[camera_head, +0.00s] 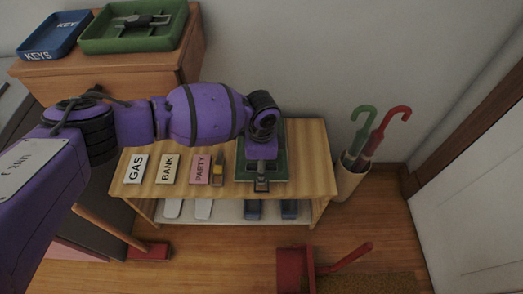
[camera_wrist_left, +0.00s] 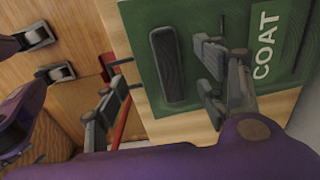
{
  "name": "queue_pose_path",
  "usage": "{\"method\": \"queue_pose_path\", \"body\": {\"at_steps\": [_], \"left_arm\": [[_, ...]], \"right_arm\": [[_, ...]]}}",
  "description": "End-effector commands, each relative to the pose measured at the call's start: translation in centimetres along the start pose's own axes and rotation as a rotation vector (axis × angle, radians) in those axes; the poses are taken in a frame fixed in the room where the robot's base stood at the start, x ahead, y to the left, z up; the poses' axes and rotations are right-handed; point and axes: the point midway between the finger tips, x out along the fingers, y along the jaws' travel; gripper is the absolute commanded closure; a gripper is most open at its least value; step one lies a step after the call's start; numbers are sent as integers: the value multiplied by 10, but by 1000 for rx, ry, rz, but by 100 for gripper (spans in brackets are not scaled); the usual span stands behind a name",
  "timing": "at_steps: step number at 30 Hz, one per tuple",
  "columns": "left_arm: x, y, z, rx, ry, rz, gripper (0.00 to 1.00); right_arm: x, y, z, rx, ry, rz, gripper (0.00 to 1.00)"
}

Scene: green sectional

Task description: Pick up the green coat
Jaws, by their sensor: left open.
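A green board marked COAT (camera_wrist_left: 205,12) fills the upper middle of the left wrist view, with a dark elongated bar (camera_wrist_left: 167,64) on it. In the head view a green panel (camera_head: 281,150) lies on the wooden bench, partly hidden under my left wrist; it looks like the same thing. My left gripper (camera_head: 262,184) points down over its front part. In the wrist view the open fingers of my left gripper (camera_wrist_left: 160,75) stand on either side of the bar, with nothing held between them. I cannot tell whether they touch the board. My right gripper is not in view.
On the bench (camera_head: 318,170) lie GAS (camera_head: 137,168), BANK (camera_head: 167,169) and PARTY (camera_head: 200,169) cards and a yellow-marked tool (camera_head: 217,171). An umbrella stand (camera_head: 351,181) is at right. A cabinet (camera_head: 120,75) with a blue KEYS tray (camera_head: 55,36) and green tray (camera_head: 135,42) stands behind.

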Motion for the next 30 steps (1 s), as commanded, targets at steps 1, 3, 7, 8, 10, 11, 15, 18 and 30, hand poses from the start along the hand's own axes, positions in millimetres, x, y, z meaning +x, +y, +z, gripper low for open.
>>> {"method": "queue_pose_path", "body": {"at_steps": [1,3,7,8,10,11,15,18,30], "left_arm": [[10,1,0,1,0,3,34],[14,1,-1,0,1,1,34],[14,0,-1,0,2,0,34],[14,0,-1,0,2,0,34],[13,0,-1,0,2,0,34],[13,0,-1,0,2,0,34],[14,0,-1,0,2,0,34],[15,0,-1,-1,2,0,34],[16,2,0,0,1,3,64]], "right_arm": [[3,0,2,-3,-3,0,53],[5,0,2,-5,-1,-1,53],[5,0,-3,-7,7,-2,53],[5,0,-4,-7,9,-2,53],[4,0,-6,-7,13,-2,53],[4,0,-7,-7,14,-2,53],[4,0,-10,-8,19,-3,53],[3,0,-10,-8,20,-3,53],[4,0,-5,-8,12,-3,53]]}}
